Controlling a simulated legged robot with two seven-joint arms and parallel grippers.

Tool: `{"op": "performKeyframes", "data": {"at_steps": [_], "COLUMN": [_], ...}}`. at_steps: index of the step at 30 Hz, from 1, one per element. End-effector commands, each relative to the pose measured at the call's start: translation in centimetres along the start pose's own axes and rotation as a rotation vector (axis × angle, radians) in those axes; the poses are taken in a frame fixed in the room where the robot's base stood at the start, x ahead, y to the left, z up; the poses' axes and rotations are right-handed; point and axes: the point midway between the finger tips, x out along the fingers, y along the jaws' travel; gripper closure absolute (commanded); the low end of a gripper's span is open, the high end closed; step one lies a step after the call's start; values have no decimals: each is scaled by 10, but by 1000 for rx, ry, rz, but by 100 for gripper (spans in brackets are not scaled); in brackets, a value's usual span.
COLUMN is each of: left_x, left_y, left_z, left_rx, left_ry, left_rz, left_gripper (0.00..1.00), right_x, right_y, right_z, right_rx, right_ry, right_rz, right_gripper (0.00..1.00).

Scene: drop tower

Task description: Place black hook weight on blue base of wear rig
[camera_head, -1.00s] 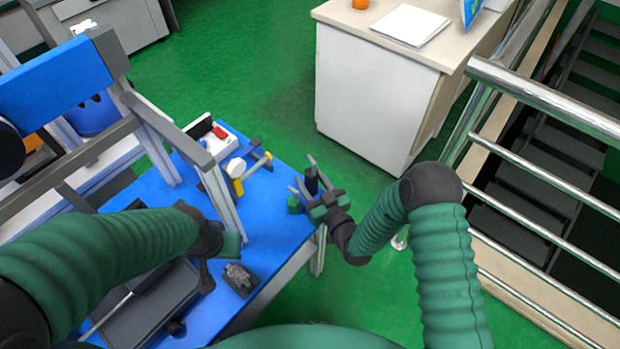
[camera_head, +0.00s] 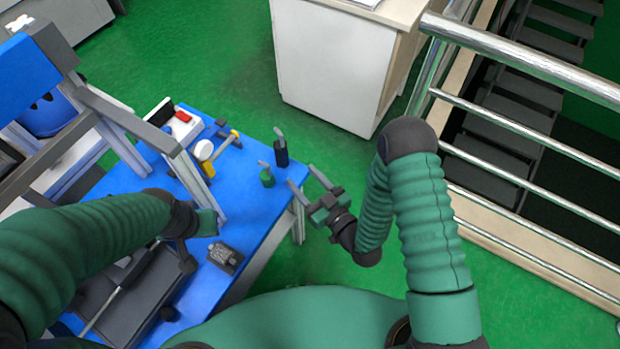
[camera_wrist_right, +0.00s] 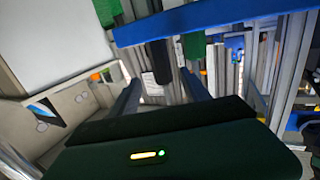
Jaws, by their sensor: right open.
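The black hook weight (camera_head: 281,153) stands upright near the right edge of the blue surface, with a grey hook on top. A green hook weight (camera_head: 267,178) stands just in front of it. My right gripper (camera_head: 302,176) is open and empty, to the right of and nearer than the black weight, its fingers pointing toward the weights without holding either. In the right wrist view, a black block (camera_wrist_right: 158,60), likely this weight, shows between and beyond the fingers. The blue base (camera_head: 238,190) carries a grey frame. My left gripper (camera_head: 206,222) is low over it, its jaws unclear.
A hammer-like tool with a yellow part (camera_head: 208,168) and a white and red item (camera_head: 183,118) lie behind the frame post. A small grey block (camera_head: 226,256) lies nearer. A white cabinet (camera_head: 335,65) and metal railing (camera_head: 520,60) stand beyond; green floor is free between.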

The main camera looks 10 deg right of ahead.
Motion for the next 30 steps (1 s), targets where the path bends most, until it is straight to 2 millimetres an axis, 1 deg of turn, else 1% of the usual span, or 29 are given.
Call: {"op": "performKeyframes", "data": {"at_steps": [5,8,11,13,14,15,17,18,19,21,24,27,30], "left_x": [0,0,0,0,0,0,0,0,0,0,0,0,0], "left_y": [0,0,0,0,0,0,0,0,0,0,0,0,0], "left_z": [0,0,0,0,0,0,0,0,0,0,0,0,0], "left_rx": [0,0,0,0,0,0,0,0,0,0,0,0,0], "left_ry": [0,0,0,0,0,0,0,0,0,0,0,0,0], "left_rz": [0,0,0,0,0,0,0,0,0,0,0,0,0], "left_gripper": [100,100,100,100,100,100,100,100,100,100,100,100,100], "right_x": [-1,7,12,0,-9,-25,-55,-79,-96,-135,-176,-197,-202], "right_y": [1,9,34,58,68,80,93,97,98,93,78,67,64], "right_z": [0,-1,0,-2,-4,-8,-16,-23,-28,-40,-53,-59,-59], "right_rx": [-4,-33,-76,-83,-74,-55,-4,42,81,175,287,346,360], "right_ry": [-8,-93,-292,-472,-552,-653,-797,-887,-947,-1070,-1189,-1249,-1266], "right_rz": [-1,-4,21,75,105,151,222,269,302,361,409,425,427], "right_gripper": [45,45,45,45,45,45,45,45,45,45,45,45,45]}}
